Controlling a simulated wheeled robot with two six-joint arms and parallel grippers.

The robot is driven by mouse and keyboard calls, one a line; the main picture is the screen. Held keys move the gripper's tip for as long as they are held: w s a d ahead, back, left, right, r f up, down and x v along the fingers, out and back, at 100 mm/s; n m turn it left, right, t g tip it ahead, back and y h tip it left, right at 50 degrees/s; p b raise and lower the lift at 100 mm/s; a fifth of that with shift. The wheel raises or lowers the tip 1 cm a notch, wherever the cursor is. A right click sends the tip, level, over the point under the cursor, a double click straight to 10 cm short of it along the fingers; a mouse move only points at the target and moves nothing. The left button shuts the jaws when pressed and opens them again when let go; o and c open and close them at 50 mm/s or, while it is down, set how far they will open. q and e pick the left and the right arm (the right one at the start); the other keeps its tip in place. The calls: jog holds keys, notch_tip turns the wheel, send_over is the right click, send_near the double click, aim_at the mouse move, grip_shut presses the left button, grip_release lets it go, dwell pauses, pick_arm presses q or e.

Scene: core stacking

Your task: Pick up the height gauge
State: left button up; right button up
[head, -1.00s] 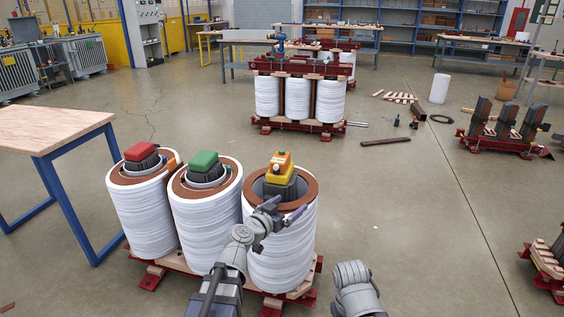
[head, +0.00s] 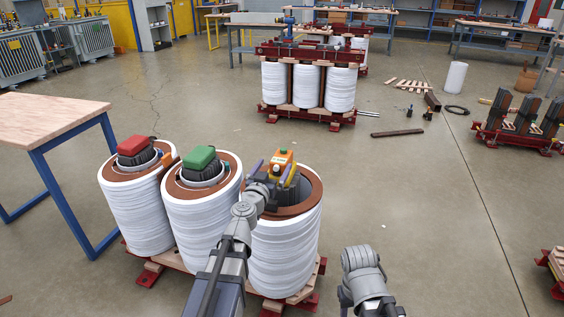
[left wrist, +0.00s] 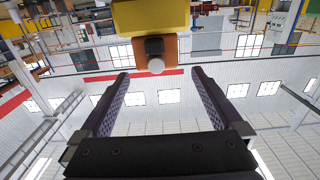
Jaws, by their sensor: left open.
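The height gauge, an orange and yellow block (head: 282,158), sits on top of the dark core in the right-hand white coil (head: 287,240). My left gripper (head: 273,171) is open, with its two purple-grey fingers pointing toward the gauge and partly covering it. In the left wrist view, the gauge's orange part (left wrist: 172,50) with a black knob and a white button lies just beyond the gap between the open fingertips (left wrist: 160,78). The jaws hold nothing. My right arm shows at the lower right, but its gripper does not.
Two coils topped with a red block (head: 133,145) and a green block (head: 199,157) stand just left, on the same red-footed base. A wooden-topped table (head: 45,118) is at the far left. Open floor (head: 420,230) lies to the right.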

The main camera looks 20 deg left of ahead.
aim_at(280, 158)
pick_arm(q)
jog(key=shift+w+d+f, duration=0.1)
jog(key=shift+w+d, duration=0.05)
jog(key=shift+w, duration=1.4)
jog(key=shift+w+d+f, duration=0.1)
jog(key=shift+w, duration=1.45)
jog(key=shift+c, duration=0.2)
grip_shut()
